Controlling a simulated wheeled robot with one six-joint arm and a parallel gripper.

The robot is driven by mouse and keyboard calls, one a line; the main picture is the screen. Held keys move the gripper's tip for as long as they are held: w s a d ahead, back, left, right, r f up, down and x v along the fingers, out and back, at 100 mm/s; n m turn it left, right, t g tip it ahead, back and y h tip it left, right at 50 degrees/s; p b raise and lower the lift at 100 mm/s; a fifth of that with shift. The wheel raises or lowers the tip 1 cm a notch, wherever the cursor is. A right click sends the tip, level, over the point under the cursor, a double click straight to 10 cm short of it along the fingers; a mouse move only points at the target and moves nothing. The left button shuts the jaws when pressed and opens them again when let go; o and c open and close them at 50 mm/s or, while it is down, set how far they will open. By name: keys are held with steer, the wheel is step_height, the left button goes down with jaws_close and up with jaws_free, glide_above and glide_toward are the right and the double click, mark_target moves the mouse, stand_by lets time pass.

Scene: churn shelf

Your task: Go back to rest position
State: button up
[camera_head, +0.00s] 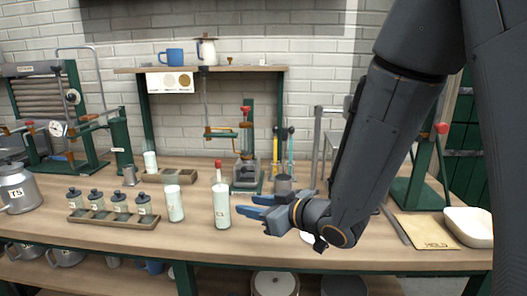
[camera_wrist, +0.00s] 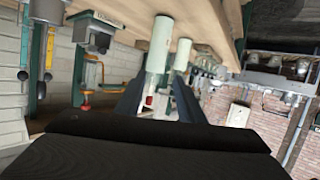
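My gripper (camera_head: 248,205) is in front of the shelf bench, its two blue fingers apart and pointing left. A pale bottle with a red top (camera_head: 222,207) stands upright just left of the fingertips, with a small gap seeming to remain. In the wrist view, my gripper's dark fingers (camera_wrist: 160,85) are spread with nothing held between them. The red-topped bottle (camera_wrist: 157,50) shows beyond and between them. My arm crosses the right side of the head view and hides part of the bench.
A second pale bottle (camera_head: 175,204) stands to the left. A wooden rack (camera_head: 113,219) holds several small jars. A white tray (camera_head: 470,227) and a labelled board (camera_head: 425,231) lie at right. The bench's front middle (camera_head: 200,243) is clear.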

steer(key=d+f+m+g+h, duration=0.1)
steer(key=d+f+h, duration=0.1)
steer(key=d, duration=0.3)
steer(key=s+d+f+m+h, duration=0.1)
steer(key=d+f+m+h, duration=0.1)
steer(key=d, duration=0.3)
steer(key=s+d+f+m+g+h, duration=0.1)
steer(key=d+f+m+h, duration=0.1)
steer(key=d, duration=0.4)
steer(key=shift+s+d+f+g+h, duration=0.15)
steer(key=shift+f+h, duration=0.15)
steer(key=shift+h, duration=0.35)
steer(key=shift+s+a+f+g+h, duration=0.15)
steer(key=shift+f+h, duration=0.15)
steer(key=shift+h, duration=0.35)
steer(key=s+d+m+g, duration=0.2)
steer(key=s+d+g, duration=0.1)
steer(key=s, duration=0.5)
steer(key=s+d+f+m+g+h, duration=0.1)
steer(key=s+g, duration=0.3)
steer(key=s, duration=0.5)
steer(key=shift+d+f+m+g+h, duration=0.25)
steer(key=shift+d+m+g+h, duration=0.05)
steer(key=shift+d+m, duration=0.6)
